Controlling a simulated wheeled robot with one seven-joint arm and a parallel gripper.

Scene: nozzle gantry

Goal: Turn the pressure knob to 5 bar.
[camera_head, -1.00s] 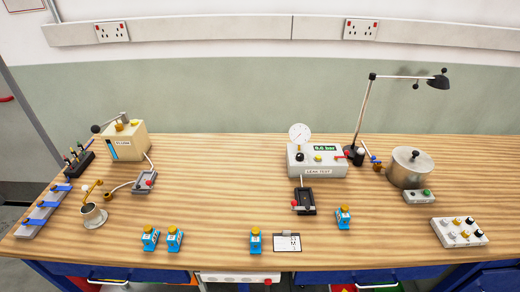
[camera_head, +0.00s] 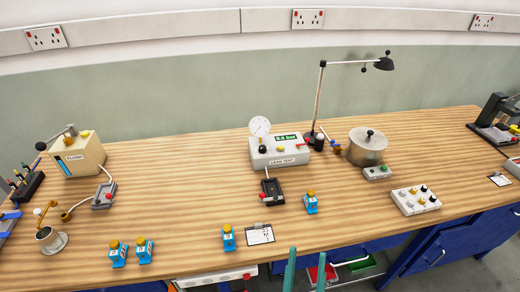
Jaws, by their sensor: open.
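The white leak test box (camera_head: 279,153) stands near the back middle of the bench. A round white dial gauge (camera_head: 260,126) rises from its left end, its needle too small to read. A black knob (camera_head: 262,149) sits below the gauge; I cannot read any marks around it. A green display (camera_head: 288,138) is on the box, its digits unreadable now. My gripper (camera_head: 306,252) shows as two teal upright fingers at the bottom edge, apart and empty, well in front of the box.
A black tray with a red knob (camera_head: 272,192) lies before the box. Blue bottles with yellow caps (camera_head: 228,238) and a clipboard (camera_head: 260,234) line the front. A lamp (camera_head: 320,90) and metal pot (camera_head: 367,147) stand to the right. Bare bench lies in the left middle.

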